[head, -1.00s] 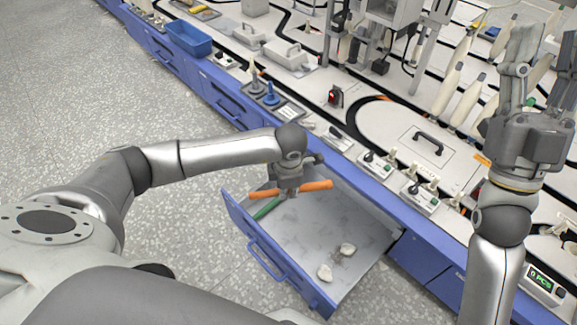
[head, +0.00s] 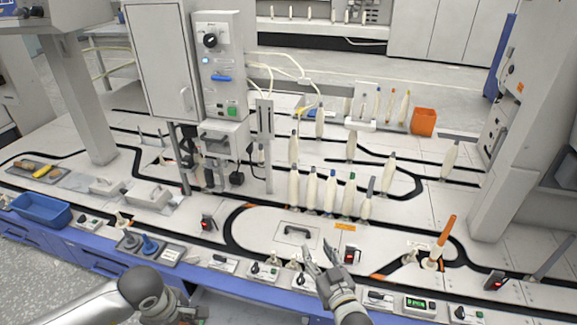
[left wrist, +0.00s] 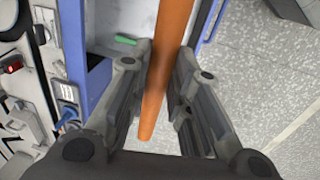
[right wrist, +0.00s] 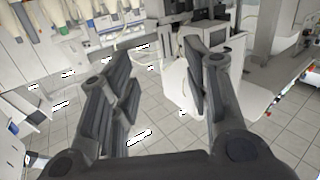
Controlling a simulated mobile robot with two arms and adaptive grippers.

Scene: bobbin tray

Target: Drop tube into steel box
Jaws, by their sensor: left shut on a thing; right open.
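An orange tube (left wrist: 168,50) is held between the fingers of my left gripper (left wrist: 158,85) in the left wrist view. In the head view only part of my left arm's end shows at the bottom edge, and the held tube is out of sight. My right gripper (head: 318,258) is open at the lower middle, over the front of the bench. It is empty in the right wrist view (right wrist: 160,80). I cannot tell which thing is the steel box; low grey boxes with handles (head: 148,196) stand on the bench at the left.
A green tube (left wrist: 126,40) lies in the drawer near my left gripper. Another orange tube (head: 445,236) stands tilted at the bench's right. Several cream bobbins (head: 310,190) stand mid-bench. A blue bin (head: 40,211) stands at the left, and a tall control cabinet (head: 160,60) rises behind.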

